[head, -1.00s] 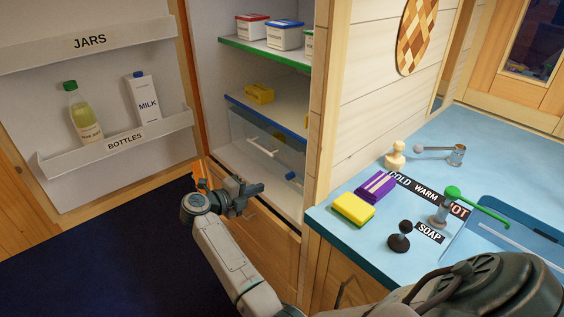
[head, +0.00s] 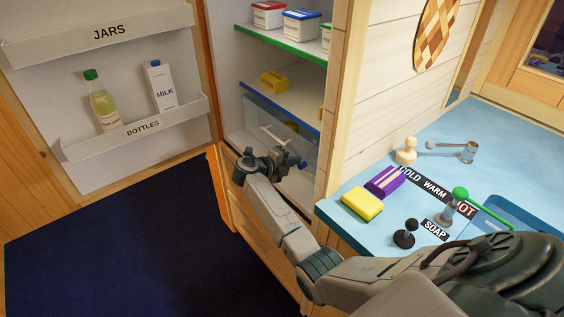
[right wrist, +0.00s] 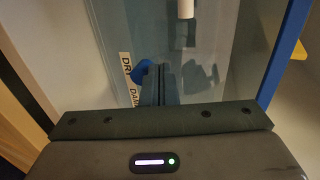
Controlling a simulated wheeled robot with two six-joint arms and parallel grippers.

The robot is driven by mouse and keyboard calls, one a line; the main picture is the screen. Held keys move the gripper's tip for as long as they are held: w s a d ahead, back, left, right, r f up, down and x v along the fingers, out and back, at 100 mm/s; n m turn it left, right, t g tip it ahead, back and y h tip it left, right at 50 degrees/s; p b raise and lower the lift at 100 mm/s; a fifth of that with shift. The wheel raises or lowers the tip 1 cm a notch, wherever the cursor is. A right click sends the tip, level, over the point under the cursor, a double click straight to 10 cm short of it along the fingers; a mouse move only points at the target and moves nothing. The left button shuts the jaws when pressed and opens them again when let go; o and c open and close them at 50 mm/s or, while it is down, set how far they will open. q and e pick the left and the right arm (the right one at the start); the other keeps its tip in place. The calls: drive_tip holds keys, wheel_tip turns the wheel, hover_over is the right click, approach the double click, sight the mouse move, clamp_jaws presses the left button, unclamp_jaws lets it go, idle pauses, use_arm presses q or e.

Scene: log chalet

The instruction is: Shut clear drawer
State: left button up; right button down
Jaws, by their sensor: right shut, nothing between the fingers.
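The clear drawer (head: 257,112) is in the open white cabinet, under the blue-edged shelf (head: 290,104). Its pale bar handle (head: 274,137) shows just above my right gripper (head: 283,163). The handle also shows at the top of the right wrist view (right wrist: 185,8). My right gripper is shut and empty, at the lower part of the drawer front. In the right wrist view its fingertips (right wrist: 159,82) point at the clear panel (right wrist: 215,50); I cannot tell if they touch it. My arm and gripper hide the drawer's lower part. My left gripper is not in view.
A yellow block (head: 273,82) sits on the blue-edged shelf, and tubs (head: 302,27) stand above. The cabinet door (head: 130,60) is swung open at left with a bottle and milk. The blue counter (head: 385,235) with sponge and taps is at right. A wooden drawer front (head: 262,225) lies below.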

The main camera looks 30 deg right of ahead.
sight(304, 156)
drive_tip(key=shift+d, duration=0.65)
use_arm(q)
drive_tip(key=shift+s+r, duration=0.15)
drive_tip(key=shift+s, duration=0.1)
use_arm(e)
drive_tip(key=shift+w+d, duration=0.1)
drive_tip(key=shift+d, duration=1)
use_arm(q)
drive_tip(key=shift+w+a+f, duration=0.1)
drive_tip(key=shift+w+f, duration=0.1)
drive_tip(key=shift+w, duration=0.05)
use_arm(e)
drive_tip(key=shift+a+r, duration=0.1)
drive_tip(key=shift+r, duration=0.05)
